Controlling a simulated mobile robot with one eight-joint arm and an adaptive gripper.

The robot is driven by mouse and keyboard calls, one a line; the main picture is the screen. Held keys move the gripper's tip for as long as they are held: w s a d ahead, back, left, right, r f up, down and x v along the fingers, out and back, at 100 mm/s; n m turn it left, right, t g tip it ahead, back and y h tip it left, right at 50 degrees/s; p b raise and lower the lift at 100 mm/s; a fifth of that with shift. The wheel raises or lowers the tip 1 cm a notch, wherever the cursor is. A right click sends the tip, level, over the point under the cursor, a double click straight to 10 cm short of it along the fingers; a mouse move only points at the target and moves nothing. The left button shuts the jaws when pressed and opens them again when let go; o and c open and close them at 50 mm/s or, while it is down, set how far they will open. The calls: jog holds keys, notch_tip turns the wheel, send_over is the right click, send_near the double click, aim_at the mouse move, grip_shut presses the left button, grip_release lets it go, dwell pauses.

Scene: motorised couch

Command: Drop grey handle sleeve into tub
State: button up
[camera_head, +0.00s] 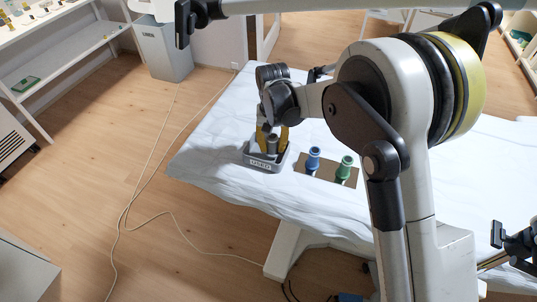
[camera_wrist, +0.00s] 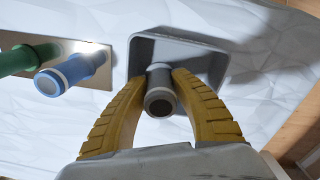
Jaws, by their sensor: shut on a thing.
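The grey handle sleeve (camera_wrist: 160,95) is a short dark grey cylinder with a lighter ring. My gripper (camera_wrist: 161,80) has yellow fingers shut around it in the wrist view. The tub (camera_wrist: 215,62) is a grey tray behind the sleeve and fingertips in that view. In the head view the tub (camera_head: 262,166), marked "USED", stands on the white couch cover. My gripper (camera_head: 271,140) points down over it there, with the grey sleeve (camera_head: 272,145) between its fingers. I cannot tell whether the sleeve touches the tub floor.
A blue sleeve (camera_head: 313,159) and a green sleeve (camera_head: 344,167) stand on a brown plate (camera_head: 324,175) right of the tub. The white-covered couch (camera_head: 215,130) is clear left of the tub. A cable (camera_head: 128,205) lies on the wooden floor.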

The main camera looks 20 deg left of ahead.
aim_at(272, 137)
jog(key=o, duration=1.2)
jog(key=shift+c, duration=0.2)
notch_tip(272, 137, up, 8)
jog(key=shift+f, duration=0.2)
